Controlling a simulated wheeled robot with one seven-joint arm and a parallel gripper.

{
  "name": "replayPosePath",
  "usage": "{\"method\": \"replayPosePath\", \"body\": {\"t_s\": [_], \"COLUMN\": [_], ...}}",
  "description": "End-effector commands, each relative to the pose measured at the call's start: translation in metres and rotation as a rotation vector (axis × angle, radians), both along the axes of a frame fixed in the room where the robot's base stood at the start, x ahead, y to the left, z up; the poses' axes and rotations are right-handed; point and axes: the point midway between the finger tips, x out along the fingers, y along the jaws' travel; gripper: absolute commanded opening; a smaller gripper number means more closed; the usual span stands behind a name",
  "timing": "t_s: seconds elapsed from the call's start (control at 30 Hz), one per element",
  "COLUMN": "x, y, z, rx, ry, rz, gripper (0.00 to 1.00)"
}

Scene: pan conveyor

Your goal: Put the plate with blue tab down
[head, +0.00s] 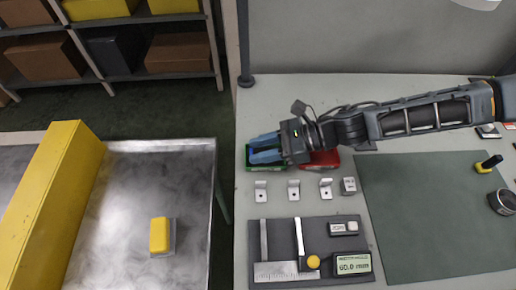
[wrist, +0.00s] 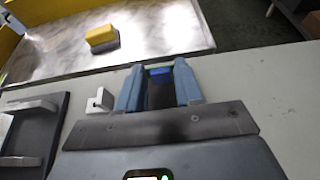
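My gripper (head: 264,148) is over the green tray (head: 248,163) at the left edge of the grey bench, its blue fingers pointing left. In the wrist view the two fingers (wrist: 160,88) stand apart, with the plate with blue tab (wrist: 160,73) between them. Its blue tab shows near the fingertips and a dark part fills the gap. The gripper looks shut on it. In the head view the fingers hide the plate. I cannot tell whether it touches the tray.
A red tray (head: 323,159) lies right of the green one. Several small metal brackets (head: 293,190) stand in a row in front. A dark measuring board (head: 285,230) lies nearer. Left, across a gap, a metal table (head: 120,200) holds a yellow-topped block (head: 159,234) and long yellow bar (head: 48,200).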

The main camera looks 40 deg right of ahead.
Motion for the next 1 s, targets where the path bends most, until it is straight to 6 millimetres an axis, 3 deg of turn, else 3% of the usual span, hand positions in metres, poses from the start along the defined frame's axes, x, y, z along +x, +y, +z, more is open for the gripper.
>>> {"method": "replayPosePath", "body": {"t_s": [0.3, 0.5, 1.0], "x": [-0.033, -0.049, -0.057], "y": [-0.051, -0.075, -0.085], "z": [0.022, 0.035, 0.042], "rx": [-0.003, -0.001, 0.000], "ry": [-0.001, -0.002, -0.001], "rz": [-0.004, -0.003, 0.000], "gripper": [0.35, 0.35, 0.35]}}
